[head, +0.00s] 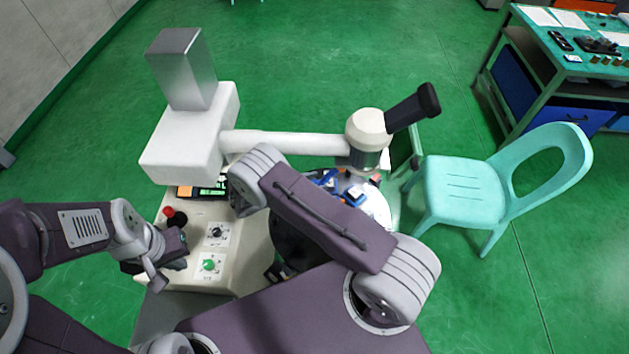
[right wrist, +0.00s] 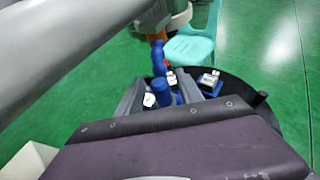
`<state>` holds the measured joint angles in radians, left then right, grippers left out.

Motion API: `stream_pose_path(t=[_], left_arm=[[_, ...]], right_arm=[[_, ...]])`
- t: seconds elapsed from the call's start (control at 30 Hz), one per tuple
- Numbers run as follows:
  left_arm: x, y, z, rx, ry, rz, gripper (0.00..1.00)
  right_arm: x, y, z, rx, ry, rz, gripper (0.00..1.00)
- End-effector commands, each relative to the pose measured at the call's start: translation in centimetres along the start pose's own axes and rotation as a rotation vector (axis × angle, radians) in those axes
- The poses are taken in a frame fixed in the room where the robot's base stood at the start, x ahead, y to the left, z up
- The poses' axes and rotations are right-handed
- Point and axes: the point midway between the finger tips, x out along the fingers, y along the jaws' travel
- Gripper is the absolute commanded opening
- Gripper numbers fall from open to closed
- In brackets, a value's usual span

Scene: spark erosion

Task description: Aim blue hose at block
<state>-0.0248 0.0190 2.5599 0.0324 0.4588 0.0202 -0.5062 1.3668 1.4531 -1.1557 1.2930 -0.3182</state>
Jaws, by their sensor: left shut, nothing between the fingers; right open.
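In the right wrist view, the blue hose (right wrist: 158,58) stands up in jointed segments with an orange part (right wrist: 157,37) at its top. Small blue blocks with white tops, one of them at the right (right wrist: 208,83), sit on the dark round tray (right wrist: 245,115); I cannot tell which is the task's block. My right gripper (right wrist: 161,90) is open, its grey fingers either side of blue hose parts; contact is unclear. In the head view my arm hides it, and the hose (head: 325,179) and a block (head: 355,195) show beyond. My left gripper (head: 157,279) is shut and empty over the panel's left edge.

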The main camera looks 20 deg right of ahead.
Motion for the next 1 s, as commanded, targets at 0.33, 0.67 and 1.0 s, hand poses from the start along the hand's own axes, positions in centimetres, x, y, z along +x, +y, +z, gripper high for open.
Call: stream_pose_path(t=[0.33, 0.67, 1.0], left_arm=[[0.04, 0.00, 0.01, 0.000, 0.000, 0.000, 0.00], [0.03, 0.00, 0.01, 0.000, 0.000, 0.000, 0.00], [0.03, 0.00, 0.00, 0.000, 0.000, 0.000, 0.00]], right_arm=[[-0.03, 0.00, -0.02, 0.000, 0.000, 0.000, 0.00], [-0.04, 0.01, 0.00, 0.000, 0.000, 0.000, 0.00], [-0.05, 0.02, 0.01, 0.000, 0.000, 0.000, 0.00]])
